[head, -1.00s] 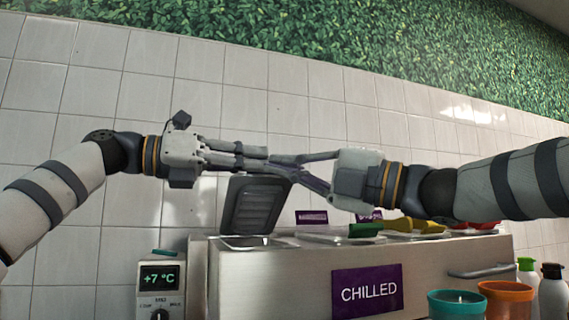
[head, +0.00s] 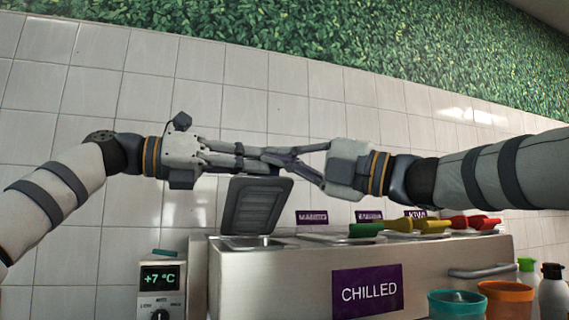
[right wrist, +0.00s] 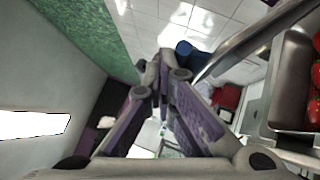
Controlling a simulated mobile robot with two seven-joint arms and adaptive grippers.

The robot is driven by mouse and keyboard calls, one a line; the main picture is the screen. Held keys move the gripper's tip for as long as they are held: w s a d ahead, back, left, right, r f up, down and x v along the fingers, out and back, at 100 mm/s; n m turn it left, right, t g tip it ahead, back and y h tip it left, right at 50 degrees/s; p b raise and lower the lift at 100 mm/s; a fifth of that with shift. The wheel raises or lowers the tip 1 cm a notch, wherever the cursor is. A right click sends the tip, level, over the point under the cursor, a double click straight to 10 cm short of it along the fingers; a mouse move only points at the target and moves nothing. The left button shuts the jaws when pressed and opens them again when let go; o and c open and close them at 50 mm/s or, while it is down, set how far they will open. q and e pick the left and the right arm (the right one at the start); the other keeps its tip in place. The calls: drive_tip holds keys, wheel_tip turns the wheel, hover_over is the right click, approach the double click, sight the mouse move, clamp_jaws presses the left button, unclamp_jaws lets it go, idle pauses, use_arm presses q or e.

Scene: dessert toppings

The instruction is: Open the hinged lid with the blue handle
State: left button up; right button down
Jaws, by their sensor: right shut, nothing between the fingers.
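A dark grey hinged lid (head: 256,207) stands raised, nearly upright, over the left compartment (head: 250,242) of the chilled counter. Its handle is not clear in the head view, where the grippers cover the space above its top edge. A blue piece (right wrist: 187,55) shows beyond the fingers in the right wrist view. I cannot tell whether it is the handle. My left gripper (head: 270,160) reaches in just above the lid; its fingers overlap the other gripper. My right gripper (head: 272,157) is shut and empty above the lid; its fingertips (right wrist: 155,85) meet in the right wrist view.
Lids with green (head: 366,230), yellow (head: 420,225) and red (head: 472,222) handles lie to the right on the counter (head: 300,270). A temperature box (head: 160,290) stands at left. Cups (head: 457,303) and bottles (head: 552,290) stand at front right. Strawberries (right wrist: 313,75) show in the right wrist view.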

use_arm(q)
drive_tip(key=o, duration=0.5)
drive_tip(key=shift+w+f, duration=0.25)
drive_tip(key=shift+f, duration=0.05)
drive_tip(key=shift+s+d+r, duration=0.15)
drive_tip(key=shift+s+r, duration=0.05)
drive_tip(key=shift+s+r, duration=0.15)
